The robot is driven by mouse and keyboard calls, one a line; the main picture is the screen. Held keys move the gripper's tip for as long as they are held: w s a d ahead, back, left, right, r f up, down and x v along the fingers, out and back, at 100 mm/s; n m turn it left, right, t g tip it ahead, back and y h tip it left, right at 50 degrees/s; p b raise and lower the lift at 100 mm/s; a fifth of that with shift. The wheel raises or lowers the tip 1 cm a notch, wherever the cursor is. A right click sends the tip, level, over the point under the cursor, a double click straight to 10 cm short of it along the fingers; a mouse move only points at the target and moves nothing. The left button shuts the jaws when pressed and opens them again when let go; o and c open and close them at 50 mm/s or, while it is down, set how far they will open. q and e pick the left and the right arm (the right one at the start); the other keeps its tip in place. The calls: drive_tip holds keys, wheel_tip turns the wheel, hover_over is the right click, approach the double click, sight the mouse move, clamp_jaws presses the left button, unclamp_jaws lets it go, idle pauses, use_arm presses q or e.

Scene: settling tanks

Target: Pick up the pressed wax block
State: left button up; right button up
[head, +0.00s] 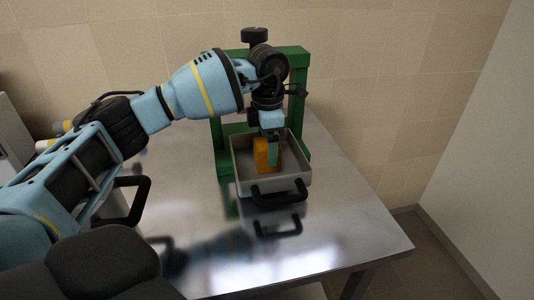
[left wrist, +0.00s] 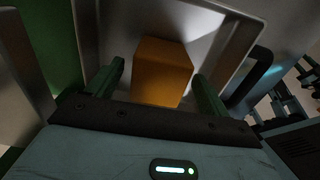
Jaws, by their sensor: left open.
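The pressed wax block (head: 261,154) is an orange-brown block standing in a grey metal tray (head: 243,184). My left gripper (head: 271,150) reaches down over the tray and partly hides the block in the head view. In the left wrist view the wax block (left wrist: 162,72) lies ahead, between the lines of the two green fingers of my left gripper (left wrist: 158,85). The fingers are open, with a gap on each side of the block. The block rests in the tray and is not gripped. My right gripper is not in view.
The tray has a black handle (head: 279,191) at its front and sits by a green press frame (head: 299,110) on a shiny metal table (head: 340,215). The table is clear to the right. A tiled wall (head: 370,100) stands behind.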

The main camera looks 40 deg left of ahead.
use_arm(q)
drive_tip(key=shift+a+f, duration=0.1)
drive_tip(key=shift+f, duration=1.35)
drive_tip(key=c, duration=1.2)
